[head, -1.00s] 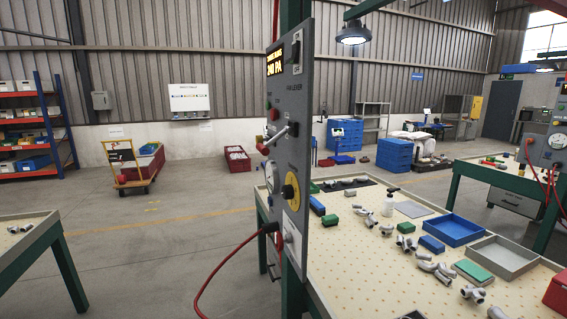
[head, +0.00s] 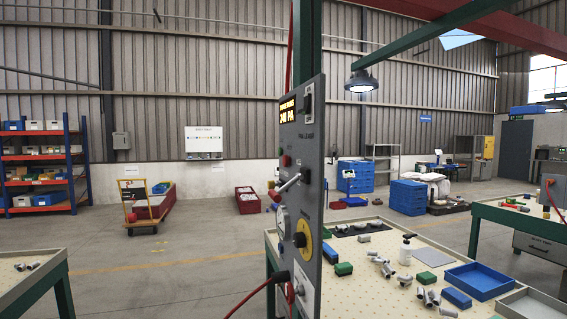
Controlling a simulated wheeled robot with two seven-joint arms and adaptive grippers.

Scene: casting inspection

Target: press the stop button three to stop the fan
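A grey control panel (head: 313,190) stands upright near the middle of the head view, seen at a steep angle. It has a lit display (head: 288,111) reading about 240 PA, a red button (head: 286,160), a lever with a pale handle (head: 289,186), a round gauge (head: 282,221) and a black knob on a yellow disc (head: 301,240). I cannot tell which button is stop button three, and no fan is identifiable. Neither of my grippers is in view.
A perforated table (head: 385,283) right of the panel holds metal castings, a blue tray (head: 480,280) and a bottle (head: 405,250). A red cable (head: 250,300) hangs from the panel. Another table (head: 50,262) is at left. Open floor (head: 160,285) lies between.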

